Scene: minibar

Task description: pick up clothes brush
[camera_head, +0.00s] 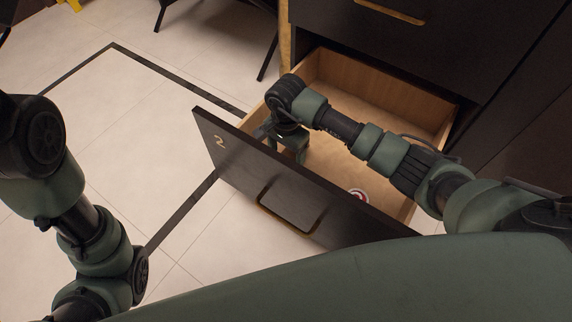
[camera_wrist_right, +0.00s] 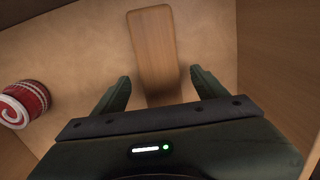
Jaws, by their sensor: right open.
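The clothes brush shows in the right wrist view as a wooden, rounded, oblong piece (camera_wrist_right: 155,50) lying on the drawer floor. My right gripper (camera_wrist_right: 158,88) is open, with a finger to each side of the brush's near end, and nothing is visibly held. Whether the fingers are level with the brush or above it, I cannot tell. In the head view my right gripper (camera_head: 291,150) points down into the open drawer (camera_head: 405,110), near its left end, and the brush is hidden there. My left arm is at the left edge; its gripper is out of view.
A red and white round object (camera_wrist_right: 24,104) lies in the drawer, left of the brush; it also shows in the head view (camera_head: 359,195). The drawer's dark front panel (camera_head: 235,160) and wooden walls surround my right gripper. Open tiled floor (camera_head: 120,120) lies to the left.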

